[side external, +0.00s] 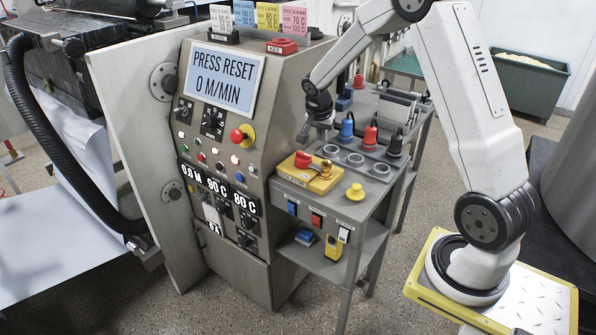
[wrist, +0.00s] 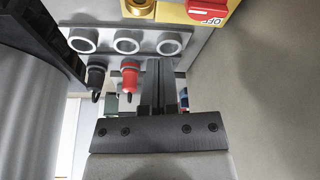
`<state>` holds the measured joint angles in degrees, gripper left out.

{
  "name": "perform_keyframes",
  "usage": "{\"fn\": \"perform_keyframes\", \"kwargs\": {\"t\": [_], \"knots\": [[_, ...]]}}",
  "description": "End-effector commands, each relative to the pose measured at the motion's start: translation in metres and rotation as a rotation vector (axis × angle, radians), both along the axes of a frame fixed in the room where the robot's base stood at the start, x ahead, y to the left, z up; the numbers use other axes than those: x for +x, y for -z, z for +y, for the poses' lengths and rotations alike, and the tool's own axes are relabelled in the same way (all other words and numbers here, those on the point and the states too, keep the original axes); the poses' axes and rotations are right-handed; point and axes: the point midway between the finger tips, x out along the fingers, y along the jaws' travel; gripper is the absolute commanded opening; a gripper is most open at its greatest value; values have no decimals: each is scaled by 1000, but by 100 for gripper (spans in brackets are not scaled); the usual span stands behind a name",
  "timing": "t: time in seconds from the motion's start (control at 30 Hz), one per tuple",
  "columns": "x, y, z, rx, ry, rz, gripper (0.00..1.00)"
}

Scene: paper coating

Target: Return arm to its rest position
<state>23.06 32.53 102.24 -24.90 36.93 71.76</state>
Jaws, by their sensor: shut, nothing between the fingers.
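My gripper (side external: 303,136) is shut and empty in the side view. It hangs in the air near the left end of the socket strip, above and behind the yellow switch box (side external: 317,178) with its red knob (side external: 303,159). In the wrist view my shut fingers (wrist: 158,75) point toward the strip with three round sockets (wrist: 127,44). The red plug (wrist: 130,78) and a black plug (wrist: 96,76) show left of the fingers there. My arm is bent over the cart from its base on the right.
The metal cart (side external: 345,200) carries a blue plug (side external: 347,130), a red plug (side external: 370,136), a dark plug (side external: 395,146) and a yellow knob (side external: 355,191). The control panel (side external: 216,140) stands close left of my gripper; its display (side external: 224,76) reads "PRESS RESET 0 M/MIN".

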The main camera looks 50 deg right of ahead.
Motion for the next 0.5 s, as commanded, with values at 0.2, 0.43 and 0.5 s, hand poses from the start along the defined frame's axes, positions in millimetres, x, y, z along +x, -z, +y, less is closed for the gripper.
{"fn": "perform_keyframes", "kwargs": {"t": [0.2,0.43,0.5], "knots": [[-15,-8,58,41,-256,25,0],[-47,-14,126,75,-600,49,0],[-60,-15,145,81,-705,53,0]]}}
